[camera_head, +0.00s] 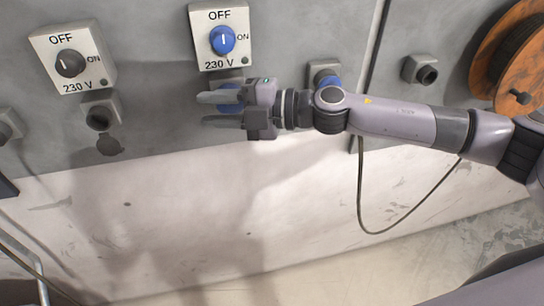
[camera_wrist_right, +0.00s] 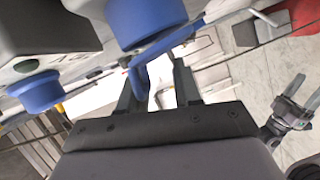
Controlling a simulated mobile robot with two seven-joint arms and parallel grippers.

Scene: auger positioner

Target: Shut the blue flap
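The right gripper (camera_head: 205,109) is open below the blue-knobbed switch box, its fingers level and pointing left across a blue part (camera_head: 230,97) of the socket. In the right wrist view, the blue flap (camera_wrist_right: 160,51) is seen nearly edge-on, hanging open from the blue socket (camera_wrist_right: 146,18). The right fingers (camera_wrist_right: 157,78) are parted around the flap's lower end; I cannot tell whether they touch it. The left gripper (camera_wrist_right: 297,98) shows at the right of the wrist view, its fingers apart, away from the flap. It is outside the head view.
The switch box (camera_head: 202,17) has a blue knob (camera_head: 222,39); another has a black knob (camera_head: 70,63). A grey socket (camera_head: 98,117) with its flap hanging open is to the left. Another blue socket (camera_head: 333,81) sits behind my arm. A cable reel (camera_head: 490,60) is at right. The lower wall is clear.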

